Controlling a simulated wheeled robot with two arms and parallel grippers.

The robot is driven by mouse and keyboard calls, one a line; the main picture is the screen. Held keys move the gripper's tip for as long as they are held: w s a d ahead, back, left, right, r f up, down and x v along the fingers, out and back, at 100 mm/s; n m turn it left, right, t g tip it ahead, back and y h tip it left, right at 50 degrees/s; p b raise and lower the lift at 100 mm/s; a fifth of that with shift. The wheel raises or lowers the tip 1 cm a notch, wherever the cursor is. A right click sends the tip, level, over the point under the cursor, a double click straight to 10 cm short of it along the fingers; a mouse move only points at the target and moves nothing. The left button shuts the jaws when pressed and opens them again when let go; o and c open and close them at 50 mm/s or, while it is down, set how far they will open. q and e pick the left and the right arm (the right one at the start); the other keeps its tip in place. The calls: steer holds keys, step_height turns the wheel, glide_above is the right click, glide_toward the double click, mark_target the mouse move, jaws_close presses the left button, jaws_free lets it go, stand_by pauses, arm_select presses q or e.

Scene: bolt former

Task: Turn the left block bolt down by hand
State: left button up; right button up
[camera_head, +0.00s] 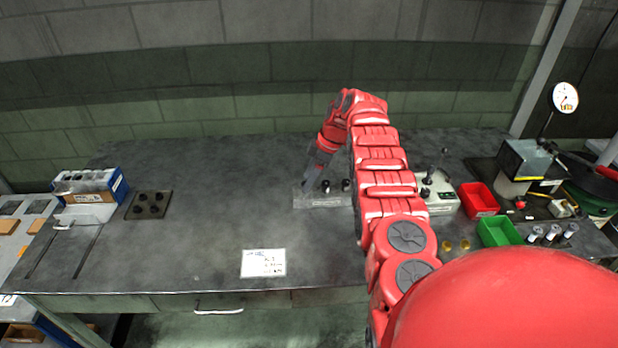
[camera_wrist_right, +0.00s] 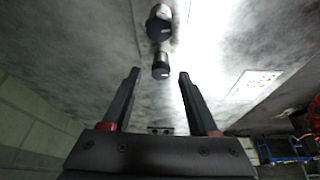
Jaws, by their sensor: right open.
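A pale grey block (camera_head: 318,203) lies on the bench in front of my right arm, which hides part of it. Two dark bolts stand on it, the left block bolt (camera_head: 326,186) and the right block bolt (camera_head: 346,185). My right gripper (camera_head: 309,184) points down at the block's left side. In the right wrist view its two fingers (camera_wrist_right: 159,74) are apart, with nothing held. The left block bolt (camera_wrist_right: 160,66) shows between and just beyond the fingertips there. The right block bolt (camera_wrist_right: 159,24) is farther up. My left gripper is not in view.
A white card (camera_head: 263,263) lies on the bench front. A dark plate with several knobs (camera_head: 149,204) and a blue bin (camera_head: 92,186) are at left. Red (camera_head: 478,199) and green (camera_head: 499,232) trays and a dial gauge (camera_head: 565,97) are at right. The bench between plate and block is clear.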

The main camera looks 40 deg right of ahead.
steer(key=shift+f, duration=0.1)
steer(key=shift+c, duration=0.3)
jaws_close()
